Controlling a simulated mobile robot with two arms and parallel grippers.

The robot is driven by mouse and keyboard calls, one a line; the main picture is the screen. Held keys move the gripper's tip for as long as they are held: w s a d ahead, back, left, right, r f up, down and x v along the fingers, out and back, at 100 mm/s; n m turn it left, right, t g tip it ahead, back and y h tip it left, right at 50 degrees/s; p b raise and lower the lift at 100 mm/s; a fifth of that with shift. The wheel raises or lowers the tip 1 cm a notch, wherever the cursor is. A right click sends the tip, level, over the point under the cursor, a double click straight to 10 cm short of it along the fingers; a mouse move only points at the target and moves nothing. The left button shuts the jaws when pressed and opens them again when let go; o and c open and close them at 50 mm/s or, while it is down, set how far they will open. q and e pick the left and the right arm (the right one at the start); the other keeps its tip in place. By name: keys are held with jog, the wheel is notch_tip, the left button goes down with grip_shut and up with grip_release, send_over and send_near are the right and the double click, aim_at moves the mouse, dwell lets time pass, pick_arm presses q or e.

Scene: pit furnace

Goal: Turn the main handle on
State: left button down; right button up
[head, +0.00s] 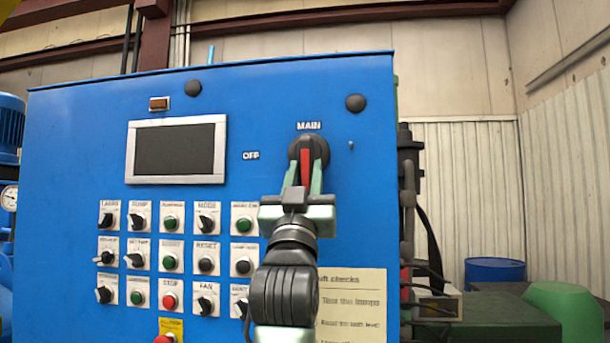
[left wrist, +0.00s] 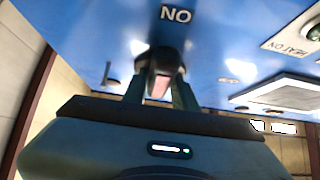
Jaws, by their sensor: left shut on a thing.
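The main handle (head: 308,150) is a black round rotary switch with a red grip bar, under the MAIN label on the blue panel. Its red bar stands close to vertical in the head view. An OFF label (head: 250,155) is to its left. My left gripper (head: 307,174) is shut on the handle, with one green finger on each side of the bar. In the left wrist view the handle (left wrist: 162,65) sits between the fingers, and an ON label (left wrist: 175,14) shows upside down beyond it. My right gripper is not in view.
The blue panel (head: 80,130) carries a dark screen (head: 175,150) and rows of knobs and buttons (head: 170,223) left of my arm. A cream notice (head: 360,290) is at lower right. Black fittings and cables (head: 408,200) run along the panel's right side. A blue barrel (head: 495,271) stands farther right.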

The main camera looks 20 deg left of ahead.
pick_arm(q)
jog(key=shift+s+r, duration=0.2)
jog(key=shift+r, duration=0.1)
jog(key=c, duration=1.4)
grip_release()
jog(key=shift+o, duration=1.4)
jog(key=shift+w, duration=0.1)
jog(key=shift+w+f, duration=0.15)
jog(key=shift+f, duration=0.05)
jog(key=b+v, duration=0.2)
jog(key=v, duration=0.5)
jog(key=shift+s+f+b, duration=0.25)
jog(key=shift+f+b, duration=0.05)
jog(key=shift+b, duration=0.05)
jog(key=shift+d, duration=0.15)
